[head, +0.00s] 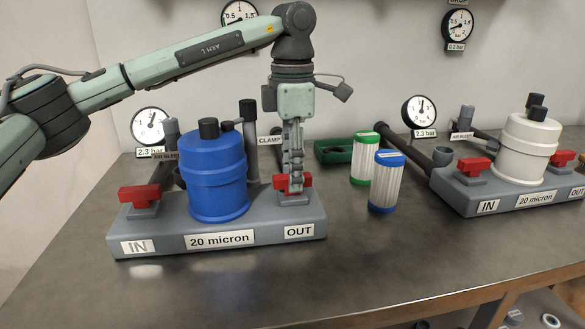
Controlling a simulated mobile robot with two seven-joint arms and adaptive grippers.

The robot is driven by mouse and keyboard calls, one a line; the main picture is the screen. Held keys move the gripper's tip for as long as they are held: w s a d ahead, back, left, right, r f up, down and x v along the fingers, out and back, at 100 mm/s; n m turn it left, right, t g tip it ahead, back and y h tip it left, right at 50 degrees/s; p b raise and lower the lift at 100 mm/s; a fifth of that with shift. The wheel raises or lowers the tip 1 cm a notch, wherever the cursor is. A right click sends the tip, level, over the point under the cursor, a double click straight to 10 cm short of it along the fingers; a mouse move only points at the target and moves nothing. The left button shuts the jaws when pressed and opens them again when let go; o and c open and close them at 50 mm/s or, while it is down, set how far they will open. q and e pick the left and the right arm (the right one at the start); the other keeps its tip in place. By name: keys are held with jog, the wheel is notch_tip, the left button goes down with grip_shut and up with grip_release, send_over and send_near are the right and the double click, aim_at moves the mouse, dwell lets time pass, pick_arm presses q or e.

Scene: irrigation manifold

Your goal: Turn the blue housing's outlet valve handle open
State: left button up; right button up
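The blue housing (217,178) stands on a grey base marked IN, 20 micron and OUT. Its red outlet valve handle (280,183) is at the right end, above the OUT label (299,231). Red shows on both sides of my fingers, and the handle seems to lie roughly along the base. My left gripper (293,182) points straight down at this handle, its fingertips at or around it. The fingers overlap in this view, so their gap and any grip are hidden. They also cover the handle's middle. My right gripper is out of view.
The red inlet handle (139,195) is left of the blue housing. Green-capped (365,158) and blue-capped (386,181) cartridges stand right of the base. A white housing (526,148) with its own red handles stands farther right. The front of the table (330,280) is clear.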

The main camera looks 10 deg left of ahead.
pick_arm(q)
notch_tip(320, 180, up, 12)
dwell(0.5)
